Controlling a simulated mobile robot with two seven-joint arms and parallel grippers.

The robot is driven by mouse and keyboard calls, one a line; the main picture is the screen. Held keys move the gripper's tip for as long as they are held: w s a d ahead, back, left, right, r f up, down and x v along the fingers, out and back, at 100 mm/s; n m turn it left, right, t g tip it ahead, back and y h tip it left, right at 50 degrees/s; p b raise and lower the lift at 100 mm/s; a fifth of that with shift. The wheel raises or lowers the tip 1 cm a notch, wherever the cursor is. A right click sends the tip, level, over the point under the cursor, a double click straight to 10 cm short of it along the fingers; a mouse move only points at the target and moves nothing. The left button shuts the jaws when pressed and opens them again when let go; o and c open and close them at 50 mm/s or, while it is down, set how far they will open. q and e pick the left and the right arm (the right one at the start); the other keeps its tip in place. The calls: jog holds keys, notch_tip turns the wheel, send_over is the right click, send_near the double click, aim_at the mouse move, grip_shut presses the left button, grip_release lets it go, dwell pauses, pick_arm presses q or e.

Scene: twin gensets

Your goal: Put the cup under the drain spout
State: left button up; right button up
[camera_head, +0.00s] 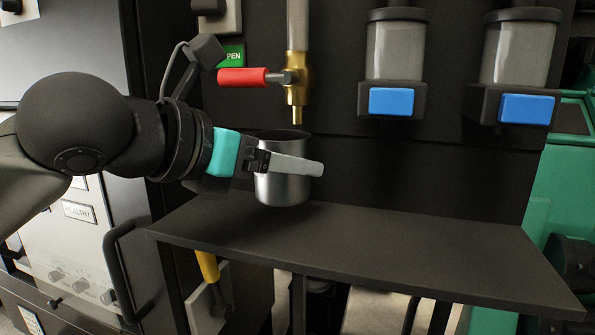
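The metal cup (283,190) is upright, with its dark open mouth facing up. It stands below the brass drain spout (297,115), with a small gap between the spout's tip and the cup's rim. My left gripper (304,167) reaches in from the left at the cup. One pale finger lies across the cup's front; the other finger is hidden behind the cup. The gripper appears shut on the cup. I cannot tell whether the cup's base touches the shelf (390,245) or hangs just above it. My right gripper is not in view.
A red valve handle (242,77) sticks out left of the spout, above my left gripper. Two clear bowls with blue blocks (391,101) (527,108) hang on the right. The shelf is bare to the right of the cup. A yellow handle (207,266) is below the shelf.

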aim_at(263, 178)
pick_arm(q)
jog(key=shift+w+d, duration=1.05)
jog(key=shift+w, duration=0.15)
jog(key=shift+f+p, duration=0.5)
jog(key=shift+f, duration=1.25)
jog(key=shift+f, duration=0.1)
jog(key=o, duration=1.5)
jog(key=shift+c, duration=0.2)
jog(key=shift+s+a, duration=0.15)
jog(key=b+v, duration=0.1)
jog(key=v, duration=1)
jog(key=shift+s+a+r, duration=0.15)
jog(key=shift+s+r, duration=0.15)
